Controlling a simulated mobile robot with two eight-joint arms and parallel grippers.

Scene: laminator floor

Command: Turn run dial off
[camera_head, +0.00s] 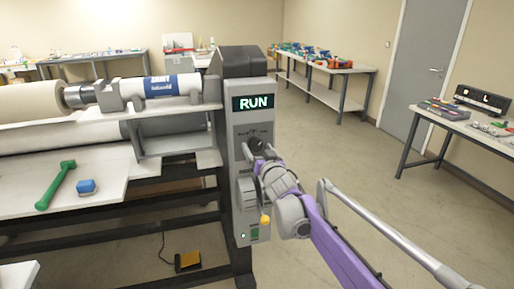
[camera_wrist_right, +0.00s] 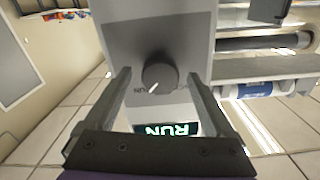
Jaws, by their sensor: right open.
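The run dial (camera_wrist_right: 160,73) is a round dark knob on the grey face of the control column (camera_head: 245,72). In the right wrist view, which shows the column upside down, its white pointer line is turned toward the RUN label. The display (camera_head: 254,102) above it reads RUN in lit letters, and it also shows in the wrist view (camera_wrist_right: 167,129). My right gripper (camera_head: 257,150) is open in front of the column. In the wrist view its fingers (camera_wrist_right: 159,76) stand on either side of the dial, with a gap on each side. My left gripper is out of view.
A yellow pedal (camera_head: 188,262) is on the floor. Open floor lies to the right.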

